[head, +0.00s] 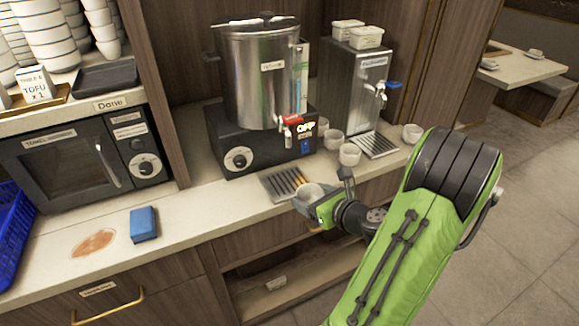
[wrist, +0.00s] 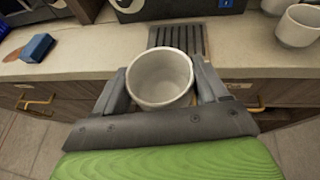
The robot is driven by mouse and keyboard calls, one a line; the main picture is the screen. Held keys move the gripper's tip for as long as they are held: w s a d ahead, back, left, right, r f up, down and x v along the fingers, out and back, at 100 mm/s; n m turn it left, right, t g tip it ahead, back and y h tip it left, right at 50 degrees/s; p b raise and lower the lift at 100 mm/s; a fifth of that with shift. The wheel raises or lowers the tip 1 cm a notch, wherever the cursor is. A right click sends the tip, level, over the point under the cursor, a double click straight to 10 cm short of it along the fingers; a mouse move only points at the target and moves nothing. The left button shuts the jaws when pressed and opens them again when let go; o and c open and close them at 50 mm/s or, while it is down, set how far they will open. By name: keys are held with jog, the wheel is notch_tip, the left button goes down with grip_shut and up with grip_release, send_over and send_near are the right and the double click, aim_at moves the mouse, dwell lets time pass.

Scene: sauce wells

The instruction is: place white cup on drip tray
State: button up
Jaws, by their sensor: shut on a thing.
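A white cup (wrist: 160,78) is upright between the fingers of my gripper (wrist: 162,88) in the wrist view. My gripper is shut on it. In the head view my gripper (head: 318,200) holds the cup (head: 307,192) at the counter's front edge, by the near side of a slotted drip tray (head: 268,187). The drip tray lies below the tap of the large steel urn, and it shows just beyond the cup in the wrist view (wrist: 207,48). A second drip tray (head: 377,144) lies under the steel dispenser at the right.
The urn (head: 262,75) has a red-handled tap above the first tray. Several other white cups (head: 349,155) stand on the counter between the trays and at the right. A blue sponge (head: 144,224) and a brown spill (head: 93,243) lie on the counter's left part.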

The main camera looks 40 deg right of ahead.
jog(key=w, duration=0.5)
jog(key=w+d, duration=0.1)
jog(key=w, duration=0.8)
jog(key=shift+w+d, duration=0.35)
jog(key=shift+d, duration=0.05)
notch_tip(320, 180, down, 4)
jog(key=shift+w+r+b, duration=0.1)
jog(key=shift+w+b, duration=0.05)
jog(key=shift+b, duration=1)
jog(key=shift+r, duration=0.15)
jog(key=o, duration=1.1)
jog(key=shift+c, duration=0.2)
